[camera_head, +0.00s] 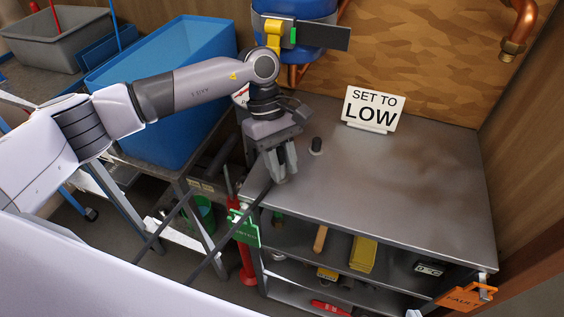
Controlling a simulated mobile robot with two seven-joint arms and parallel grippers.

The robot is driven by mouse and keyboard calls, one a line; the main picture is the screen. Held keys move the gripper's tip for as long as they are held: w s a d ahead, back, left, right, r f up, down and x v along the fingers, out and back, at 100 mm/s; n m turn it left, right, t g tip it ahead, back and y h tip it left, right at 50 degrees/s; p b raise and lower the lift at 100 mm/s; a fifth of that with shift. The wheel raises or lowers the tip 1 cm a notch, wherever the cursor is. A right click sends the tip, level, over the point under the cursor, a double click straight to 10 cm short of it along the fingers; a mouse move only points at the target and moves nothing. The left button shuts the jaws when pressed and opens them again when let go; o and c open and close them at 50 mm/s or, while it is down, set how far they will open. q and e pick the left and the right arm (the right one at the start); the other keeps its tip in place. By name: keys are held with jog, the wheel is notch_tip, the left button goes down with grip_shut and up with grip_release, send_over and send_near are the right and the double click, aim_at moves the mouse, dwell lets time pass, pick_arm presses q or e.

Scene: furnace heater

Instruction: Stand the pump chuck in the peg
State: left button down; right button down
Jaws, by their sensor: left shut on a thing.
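My left gripper (281,172) points down over the left part of the grey metal bench top, its fingers closed together. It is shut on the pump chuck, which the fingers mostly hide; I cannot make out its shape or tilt. A dark line like a hose (232,229) runs from near the fingertips down past the bench's left edge. A short dark upright peg (316,145) stands on the bench top, a little right of and behind the gripper, apart from it. A red pump (246,262) stands below, beside the bench. My right gripper is out of view.
A "SET TO LOW" sign (373,109) stands at the back of the bench (420,190), whose right side is clear. A blue tub (165,85) is at left. A blue tank (300,22) hangs behind. Green (245,229) and orange (465,297) tags hang at the front.

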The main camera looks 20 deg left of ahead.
pick_arm(q)
jog(key=c, duration=0.8)
grip_release()
jog(key=shift+w+r, duration=0.1)
jog(key=shift+r, duration=0.7)
notch_tip(320, 180, up, 18)
jog(key=shift+r+p, duration=0.25)
jog(key=shift+p, duration=0.3)
pick_arm(e)
jog(key=shift+a+r, duration=0.2)
jog(key=shift+r, duration=0.8)
